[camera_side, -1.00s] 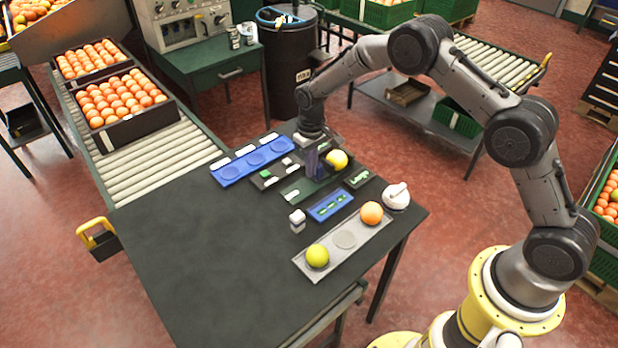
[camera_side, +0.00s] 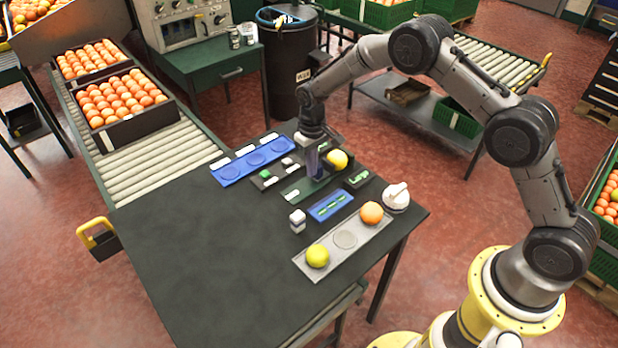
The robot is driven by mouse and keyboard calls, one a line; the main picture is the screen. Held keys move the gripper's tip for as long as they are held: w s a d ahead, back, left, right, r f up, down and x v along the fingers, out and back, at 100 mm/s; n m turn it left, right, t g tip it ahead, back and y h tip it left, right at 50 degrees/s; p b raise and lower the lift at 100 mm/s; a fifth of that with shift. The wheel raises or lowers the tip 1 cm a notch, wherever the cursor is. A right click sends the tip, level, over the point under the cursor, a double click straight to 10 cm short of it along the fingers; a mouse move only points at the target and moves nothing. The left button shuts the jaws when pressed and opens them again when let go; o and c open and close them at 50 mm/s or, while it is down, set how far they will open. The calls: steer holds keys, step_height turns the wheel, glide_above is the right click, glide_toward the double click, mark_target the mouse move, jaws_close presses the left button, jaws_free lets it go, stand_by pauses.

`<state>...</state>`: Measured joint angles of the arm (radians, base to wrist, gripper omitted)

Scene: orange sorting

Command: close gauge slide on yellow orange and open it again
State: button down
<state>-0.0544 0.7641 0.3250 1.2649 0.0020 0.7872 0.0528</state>
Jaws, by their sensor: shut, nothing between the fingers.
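The yellow orange (camera_side: 338,159) sits at the gauge, on the far right part of the work table. The gauge's dark green base plate (camera_side: 297,190) lies in front of it. My gripper (camera_side: 314,176) points down just left of the yellow orange, over the gauge, with its fingers together and no fruit between them. The slide is largely covered by my fingers, so I cannot tell its exact position or whether they touch it. A narrow gap shows between my fingers and the orange.
A grey tray (camera_side: 345,239) holds a yellow-green fruit (camera_side: 317,256) and an orange fruit (camera_side: 371,213). A blue three-recess tray (camera_side: 231,171), a small blue tray (camera_side: 331,204), a white bottle (camera_side: 297,221) and a white round device (camera_side: 396,197) stand around. The table's left front is clear.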

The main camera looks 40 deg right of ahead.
steer(key=shift+d, duration=0.1)
steer(key=shift+a, duration=1)
step_height(320, 180, up, 8)
stand_by(0.8)
